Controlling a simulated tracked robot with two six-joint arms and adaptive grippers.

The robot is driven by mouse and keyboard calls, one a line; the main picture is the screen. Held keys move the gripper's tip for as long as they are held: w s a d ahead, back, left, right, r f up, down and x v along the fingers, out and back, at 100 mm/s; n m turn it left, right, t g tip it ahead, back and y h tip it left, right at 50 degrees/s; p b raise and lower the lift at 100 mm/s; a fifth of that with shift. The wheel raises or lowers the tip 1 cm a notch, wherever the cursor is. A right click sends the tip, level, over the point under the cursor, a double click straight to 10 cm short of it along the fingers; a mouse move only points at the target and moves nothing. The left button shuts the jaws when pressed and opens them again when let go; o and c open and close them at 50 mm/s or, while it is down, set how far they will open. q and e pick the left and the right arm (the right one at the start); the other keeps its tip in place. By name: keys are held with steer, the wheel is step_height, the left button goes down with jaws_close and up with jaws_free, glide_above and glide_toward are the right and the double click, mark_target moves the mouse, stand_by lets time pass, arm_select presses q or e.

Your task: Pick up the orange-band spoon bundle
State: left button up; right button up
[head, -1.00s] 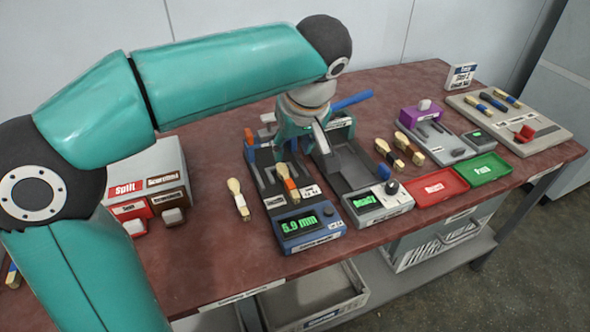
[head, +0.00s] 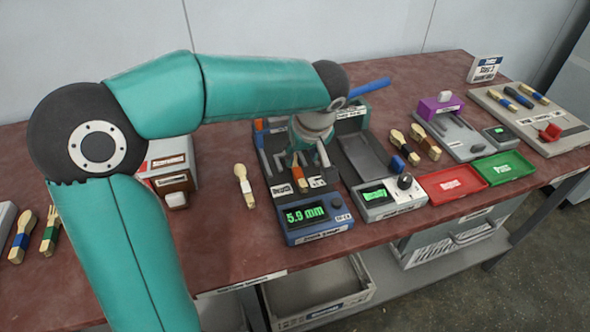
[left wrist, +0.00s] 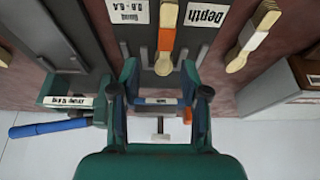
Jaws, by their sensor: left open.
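The orange-band spoon bundle (head: 299,177) lies in the blue depth gauge (head: 318,223), whose display reads 5.9 mm. In the left wrist view the bundle (left wrist: 166,40) points in between two grey guides, its orange band and pale wooden end in plain sight. My left gripper (head: 308,159) is above the gauge, just behind the bundle, and covers part of it in the head view. In the left wrist view its two fingers (left wrist: 159,75) are apart with nothing between them, roughly in line with the bundle's end. My right gripper does not show.
A white-band bundle (head: 245,186) lies to the left of the gauge. A grey press (head: 385,200) with a blue handle stands to the right. Red (head: 452,184) and green (head: 497,168) trays are further right. A purple-topped fixture (head: 440,107) stands behind them.

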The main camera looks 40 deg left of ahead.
mark_target(296, 167)
arm_select(q)
steer(key=shift+s+x, duration=0.15)
steer(key=shift+x, duration=1.2)
steer(key=shift+s+x, duration=0.15)
steer(key=shift+x, duration=1.2)
jaws_close()
